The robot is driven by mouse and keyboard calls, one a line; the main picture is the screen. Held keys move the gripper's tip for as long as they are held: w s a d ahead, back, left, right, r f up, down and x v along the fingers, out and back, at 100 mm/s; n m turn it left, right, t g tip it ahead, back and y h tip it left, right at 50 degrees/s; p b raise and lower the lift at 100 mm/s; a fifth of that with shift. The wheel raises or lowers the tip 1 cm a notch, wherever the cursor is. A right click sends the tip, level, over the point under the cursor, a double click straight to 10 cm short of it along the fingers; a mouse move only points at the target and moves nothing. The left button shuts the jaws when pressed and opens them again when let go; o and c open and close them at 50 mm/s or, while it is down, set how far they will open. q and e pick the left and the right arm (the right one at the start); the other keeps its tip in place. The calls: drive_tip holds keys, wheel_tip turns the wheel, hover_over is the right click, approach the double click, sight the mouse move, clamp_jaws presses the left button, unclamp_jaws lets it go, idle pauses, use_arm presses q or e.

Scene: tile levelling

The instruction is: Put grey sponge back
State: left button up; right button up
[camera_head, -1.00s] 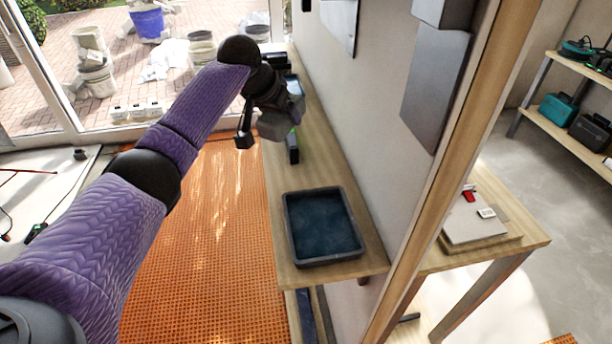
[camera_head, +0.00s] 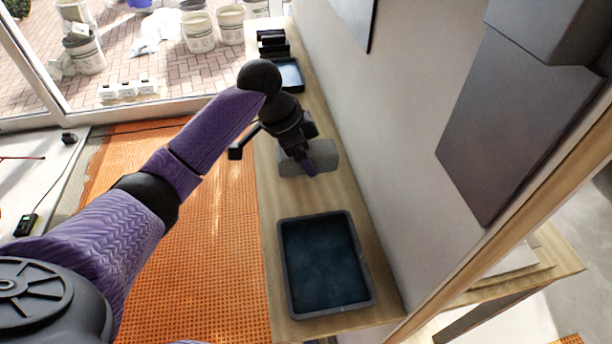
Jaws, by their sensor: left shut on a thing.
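The grey sponge (camera_head: 321,156) is a rounded grey block over the wooden shelf, beyond the near tray. My left gripper (camera_head: 309,167) is shut on the sponge from above, and its wrist hides part of it. I cannot tell whether the sponge touches the shelf. My right gripper is not in view.
A dark tray of blue water (camera_head: 322,262) stands on the near end of the wooden shelf (camera_head: 348,200). Another blue-filled tray (camera_head: 289,74) and black items (camera_head: 271,42) stand at its far end. A wall with grey panels (camera_head: 515,120) borders the shelf on the right. Orange matting (camera_head: 205,260) covers the floor.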

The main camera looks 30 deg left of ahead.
sight(283, 154)
use_arm(q)
drive_tip(key=f, duration=0.2)
drive_tip(key=f+b, duration=0.1)
drive_tip(key=f, duration=0.2)
drive_tip(key=f+b, duration=0.1)
drive_tip(key=f, duration=0.2)
drive_tip(key=shift+s+d, duration=0.1)
drive_tip(key=shift+s, duration=0.15)
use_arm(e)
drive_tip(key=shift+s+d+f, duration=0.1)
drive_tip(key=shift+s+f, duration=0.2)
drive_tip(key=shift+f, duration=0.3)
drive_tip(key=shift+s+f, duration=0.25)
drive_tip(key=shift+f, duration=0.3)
use_arm(q)
drive_tip(key=o, duration=0.9)
drive_tip(key=shift+r, duration=0.1)
drive_tip(key=p+v, duration=0.3)
drive_tip(key=v, duration=0.8)
drive_tip(key=shift+r, duration=0.4)
drive_tip(key=shift+s+r, duration=0.1)
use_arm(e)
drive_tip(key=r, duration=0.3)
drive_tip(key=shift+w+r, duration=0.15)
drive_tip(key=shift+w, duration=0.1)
